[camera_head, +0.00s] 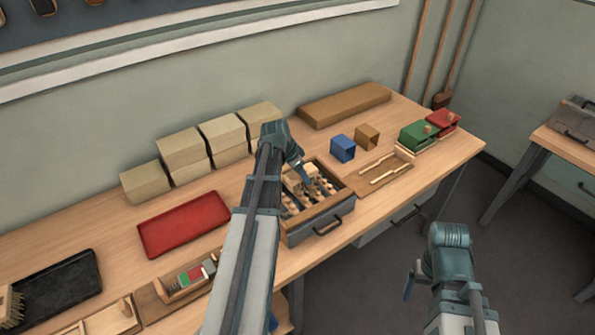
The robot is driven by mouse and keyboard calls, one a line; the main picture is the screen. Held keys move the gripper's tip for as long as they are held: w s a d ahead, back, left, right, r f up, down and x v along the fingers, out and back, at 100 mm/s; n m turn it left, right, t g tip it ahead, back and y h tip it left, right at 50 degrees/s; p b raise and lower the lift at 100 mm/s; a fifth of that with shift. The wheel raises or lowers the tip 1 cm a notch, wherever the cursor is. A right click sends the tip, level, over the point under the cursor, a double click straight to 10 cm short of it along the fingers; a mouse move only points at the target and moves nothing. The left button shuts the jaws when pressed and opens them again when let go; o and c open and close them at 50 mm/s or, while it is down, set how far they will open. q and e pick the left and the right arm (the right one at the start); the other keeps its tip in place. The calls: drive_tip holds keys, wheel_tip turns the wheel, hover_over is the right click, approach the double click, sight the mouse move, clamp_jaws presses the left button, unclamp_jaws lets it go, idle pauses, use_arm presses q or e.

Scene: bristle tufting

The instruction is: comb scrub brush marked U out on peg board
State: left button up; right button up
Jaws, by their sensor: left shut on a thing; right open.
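My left gripper (308,174) reaches into an open-topped drawer box (318,226) at the middle of the bench. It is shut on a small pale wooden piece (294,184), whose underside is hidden. Several rounded wooden pieces lie in the box's compartments around it. My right gripper (410,283) is open and empty, off the bench's front edge. A wooden brush with pale bristles (10,306) stands at the far left; no U can be read on it. A dark board (130,12) with hanging items is on the wall at the top left, partly cut off.
A red tray (183,224), a black tray (55,279) and stacked beige blocks (182,148) lie left of the box. A blue box (343,148), a wooden tray (384,173) and green (419,135) and red (444,121) boxes stand to the right.

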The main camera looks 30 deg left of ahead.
use_arm(q)
drive_tip(key=shift+d, duration=0.2)
drive_tip(key=shift+s+d+f, duration=0.1)
drive_tip(key=shift+s+d, duration=0.2)
drive_tip(key=shift+d, duration=0.3)
drive_tip(key=shift+s+d, duration=0.3)
drive_tip(key=shift+d, duration=0.3)
drive_tip(key=shift+s+d+f, duration=0.1)
drive_tip(key=shift+s+d, duration=0.2)
drive_tip(key=shift+d, duration=0.3)
drive_tip(key=shift+w+a+r, duration=0.1)
drive_tip(key=shift+w+a, duration=0.35)
drive_tip(key=shift+a, duration=0.4)
drive_tip(key=shift+w+a+r, duration=0.1)
drive_tip(key=shift+w+a, duration=0.3)
drive_tip(key=shift+a, duration=0.65)
drive_tip(key=shift+a, duration=0.1)
drive_tip(key=a, duration=0.1)
drive_tip(key=w+a, duration=0.1)
drive_tip(key=a, duration=0.1)
drive_tip(key=shift+w+a+f, duration=0.15)
drive_tip(key=shift+w+a, duration=0.1)
